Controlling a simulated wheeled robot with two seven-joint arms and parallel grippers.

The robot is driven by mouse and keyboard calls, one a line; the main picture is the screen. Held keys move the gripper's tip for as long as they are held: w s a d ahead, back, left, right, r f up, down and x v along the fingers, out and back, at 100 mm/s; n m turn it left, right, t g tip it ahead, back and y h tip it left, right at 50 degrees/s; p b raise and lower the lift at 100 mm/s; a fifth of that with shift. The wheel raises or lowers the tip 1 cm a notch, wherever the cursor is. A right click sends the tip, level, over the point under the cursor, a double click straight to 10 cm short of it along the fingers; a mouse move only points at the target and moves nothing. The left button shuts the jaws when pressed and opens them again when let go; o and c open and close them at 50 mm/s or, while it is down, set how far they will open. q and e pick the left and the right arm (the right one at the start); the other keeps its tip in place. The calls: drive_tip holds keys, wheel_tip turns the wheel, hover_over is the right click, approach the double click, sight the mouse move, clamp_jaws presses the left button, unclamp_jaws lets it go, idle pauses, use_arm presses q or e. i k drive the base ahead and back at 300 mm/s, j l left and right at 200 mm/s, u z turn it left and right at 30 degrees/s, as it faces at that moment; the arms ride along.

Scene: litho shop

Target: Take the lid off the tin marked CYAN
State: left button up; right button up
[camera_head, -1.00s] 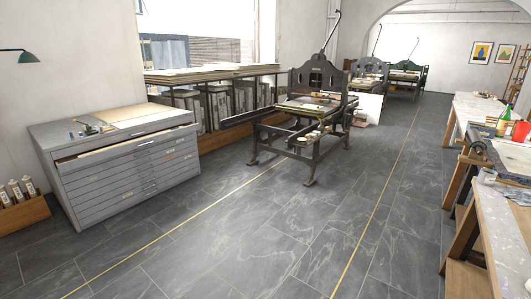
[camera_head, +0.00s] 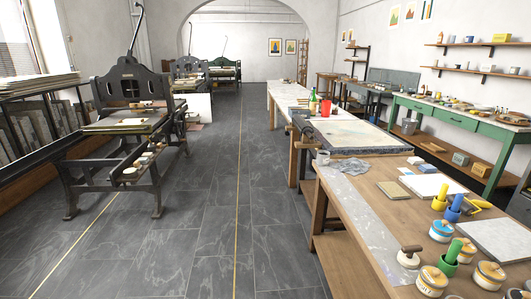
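Several round tins with pale lids stand on the near end of the wooden workbench at the lower right. One tin with a blue band (camera_head: 441,231) stands behind the others. A tin with a yellowish-orange band (camera_head: 432,281) is at the front edge of the picture, and a similar tin (camera_head: 488,276) is to its right. Another tin with a blue band (camera_head: 522,242) is partly cut off at the right edge. The lettering is too small to read, so I cannot tell which one is marked CYAN. Neither of my grippers is in view.
A press (camera_head: 125,110) stands at left. The grey floor (camera_head: 205,220) between them is clear.

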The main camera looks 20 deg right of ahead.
sight(444, 226)
drive_tip(key=i+z, duration=0.3)
drive_tip(key=i, duration=0.35)
drive_tip(key=i+j+z, duration=0.1)
drive_tip(key=i+z, duration=0.25)
drive_tip(key=i, duration=0.25)
